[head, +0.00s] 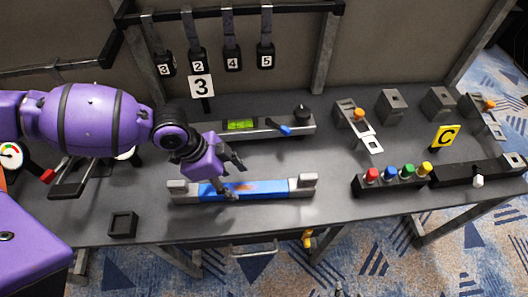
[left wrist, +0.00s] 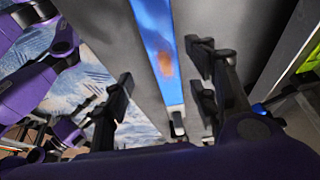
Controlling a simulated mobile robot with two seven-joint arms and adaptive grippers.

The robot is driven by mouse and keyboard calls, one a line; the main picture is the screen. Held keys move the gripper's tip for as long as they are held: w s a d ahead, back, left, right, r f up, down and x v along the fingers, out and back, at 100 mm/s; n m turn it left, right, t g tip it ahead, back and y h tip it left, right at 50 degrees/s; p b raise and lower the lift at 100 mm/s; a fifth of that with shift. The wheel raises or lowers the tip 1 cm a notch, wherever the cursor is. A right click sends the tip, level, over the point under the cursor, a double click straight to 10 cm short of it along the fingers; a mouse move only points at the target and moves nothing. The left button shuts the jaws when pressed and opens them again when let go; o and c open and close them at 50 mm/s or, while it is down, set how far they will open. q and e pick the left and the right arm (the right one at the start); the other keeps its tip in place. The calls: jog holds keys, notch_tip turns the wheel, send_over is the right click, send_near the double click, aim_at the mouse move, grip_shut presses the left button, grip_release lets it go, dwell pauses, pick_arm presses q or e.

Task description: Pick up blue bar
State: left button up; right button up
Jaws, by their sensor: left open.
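The blue bar (head: 256,188) lies level in a grey holder (head: 185,196) with raised end blocks, near the front edge of the workbench. It has an orange mark near its middle. In the left wrist view the bar (left wrist: 153,35) runs lengthwise between my open fingers. My left gripper (head: 232,177) is open above the bar, left of its middle, with its fingers pointing down and to the right. Whether a finger touches the bar I cannot tell. My right gripper does not show.
Behind the bar stands a grey rail with a green level (head: 240,125) and a blue-handled lever (head: 284,130). A block with coloured buttons (head: 390,180) is to the right. A small dark square tray (head: 123,224) sits front left. Numbered tags (head: 201,86) hang behind.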

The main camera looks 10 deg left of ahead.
aim_at(244, 187)
pick_arm(q)
jog(key=x, duration=0.4)
jog(key=shift+w+d, duration=0.2)
jog(key=shift+w, duration=0.15)
jog(key=shift+d+f, duration=0.2)
jog(key=shift+f, duration=0.25)
grip_shut()
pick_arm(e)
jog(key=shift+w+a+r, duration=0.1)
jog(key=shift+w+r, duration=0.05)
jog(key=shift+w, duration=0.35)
pick_arm(q)
jog(key=shift+w+r, duration=0.1)
jog(key=shift+w, duration=0.05)
